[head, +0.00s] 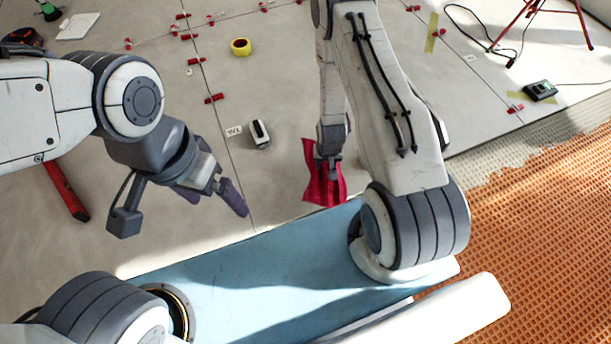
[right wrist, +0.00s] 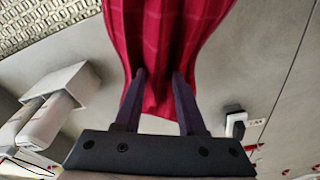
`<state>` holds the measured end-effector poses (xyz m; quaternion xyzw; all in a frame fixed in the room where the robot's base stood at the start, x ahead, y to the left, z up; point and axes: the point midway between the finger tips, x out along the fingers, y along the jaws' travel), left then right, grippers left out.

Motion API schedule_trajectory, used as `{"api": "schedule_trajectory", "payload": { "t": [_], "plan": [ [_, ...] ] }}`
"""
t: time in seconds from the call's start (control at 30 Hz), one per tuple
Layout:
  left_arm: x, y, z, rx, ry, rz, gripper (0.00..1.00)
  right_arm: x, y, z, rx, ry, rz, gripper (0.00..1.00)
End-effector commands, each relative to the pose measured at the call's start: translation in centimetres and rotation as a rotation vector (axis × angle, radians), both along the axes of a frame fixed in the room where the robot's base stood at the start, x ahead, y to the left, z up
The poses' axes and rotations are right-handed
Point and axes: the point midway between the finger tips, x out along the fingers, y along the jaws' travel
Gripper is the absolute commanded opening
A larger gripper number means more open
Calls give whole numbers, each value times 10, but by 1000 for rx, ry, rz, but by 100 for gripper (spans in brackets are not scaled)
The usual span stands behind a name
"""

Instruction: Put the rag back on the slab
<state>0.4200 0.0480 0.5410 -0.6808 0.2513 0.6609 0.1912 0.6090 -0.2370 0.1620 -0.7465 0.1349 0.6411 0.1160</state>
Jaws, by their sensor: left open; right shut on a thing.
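The rag (head: 324,186) is a dark red cloth hanging from my right gripper (head: 328,158) in the head view. In the right wrist view the rag (right wrist: 170,40) is bunched between the two fingers of my right gripper (right wrist: 158,88), which is shut on it. The tiled slab (head: 280,105) is pale grey and lies beneath; I cannot tell whether the rag's lower edge touches it. My left gripper (head: 218,199) is open and empty over the slab, to the left of the rag.
A small black-and-white device (head: 260,133) and a yellow tape roll (head: 240,47) lie on the slab. Red clips (head: 214,98) line the joints. A red level (head: 66,190) lies at left. Orange matting (head: 530,210) is at right. A blue surface (head: 250,270) is in front.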

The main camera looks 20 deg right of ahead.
Motion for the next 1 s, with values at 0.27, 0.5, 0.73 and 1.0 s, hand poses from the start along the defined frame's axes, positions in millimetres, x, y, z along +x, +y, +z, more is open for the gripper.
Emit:
{"api": "schedule_trajectory", "payload": {
  "t": [0.27,0.5,0.73,1.0],
  "plan": [
    [0,0,-37,0,0,0,92,39,41,-38,-1,-2,1,0],
    [0,0,-44,0,0,0,92,47,49,-47,0,1,-1,0],
    [0,0,-71,0,0,0,92,47,49,-80,0,1,-1,0],
    [0,0,-71,0,0,0,92,46,49,-80,0,1,-1,0]
  ]
}}
